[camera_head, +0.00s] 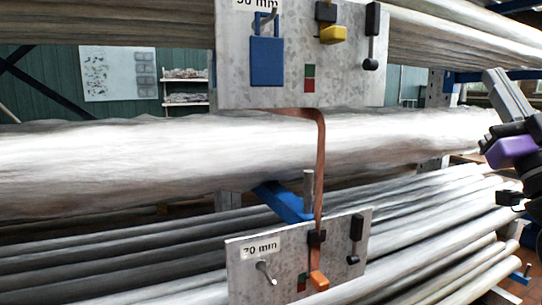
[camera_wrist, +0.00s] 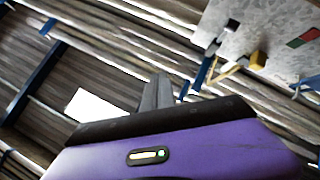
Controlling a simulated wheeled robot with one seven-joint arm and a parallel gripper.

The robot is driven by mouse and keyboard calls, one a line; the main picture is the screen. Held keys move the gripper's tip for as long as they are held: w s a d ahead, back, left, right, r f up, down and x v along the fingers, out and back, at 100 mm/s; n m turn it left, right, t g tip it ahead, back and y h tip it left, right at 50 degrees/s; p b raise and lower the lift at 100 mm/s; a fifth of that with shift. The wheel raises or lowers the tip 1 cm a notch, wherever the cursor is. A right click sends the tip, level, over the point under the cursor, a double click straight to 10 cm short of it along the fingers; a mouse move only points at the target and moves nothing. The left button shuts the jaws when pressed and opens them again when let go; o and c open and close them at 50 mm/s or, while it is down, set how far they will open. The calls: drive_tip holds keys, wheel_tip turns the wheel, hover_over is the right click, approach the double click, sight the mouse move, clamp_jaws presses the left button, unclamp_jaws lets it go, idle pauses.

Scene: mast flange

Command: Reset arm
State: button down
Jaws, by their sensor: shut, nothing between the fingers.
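My gripper (camera_head: 494,78) is at the right edge of the head view, its grey fingers together and pointing up. It is empty and well apart from both plates. In the wrist view the shut fingers (camera_wrist: 157,90) rise above the purple wrist body. The upper grey plate (camera_head: 240,60) carries a blue tag (camera_head: 267,62) on a peg, a yellow-and-black part (camera_head: 331,33) and a black-ended lever (camera_head: 371,64). The lower plate (camera_head: 243,285), marked 70 mm, carries a bare peg (camera_head: 266,272) and an orange-ended part (camera_head: 319,281).
A copper-brown strap (camera_head: 320,160) runs between the plates. Long wrapped bundles (camera_head: 120,150) and grey pipes (camera_head: 120,255) lie across the rack behind. A blue bracket (camera_head: 285,202) juts out above the lower plate. Between my gripper and the upper plate, no obstacle shows in front of the rack.

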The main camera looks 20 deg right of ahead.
drive_tip(key=s+a+f+m+g, duration=0.15)
drive_tip(key=a+f, duration=0.25)
drive_tip(key=f, duration=0.6)
drive_tip(key=a+f+m+g+h, duration=0.1)
drive_tip(key=a+f+m+g, duration=0.2)
drive_tip(key=f, duration=0.8)
drive_tip(key=s+a+f+m, duration=0.15)
drive_tip(key=a+f, duration=0.35)
drive_tip(key=f, duration=0.5)
drive_tip(key=s+a+f+n+g+y, duration=0.3)
drive_tip(key=s+a+f+y, duration=0.2)
drive_tip(key=s+a+f, duration=0.3)
drive_tip(key=s+a+f+n+g+y, duration=0.3)
drive_tip(key=s+a+f+y, duration=0.2)
drive_tip(key=s+a+f, duration=0.4)
drive_tip(key=s+f, duration=0.5)
drive_tip(key=shift+s+f+g, duration=0.25)
drive_tip(key=shift+g, duration=0.1)
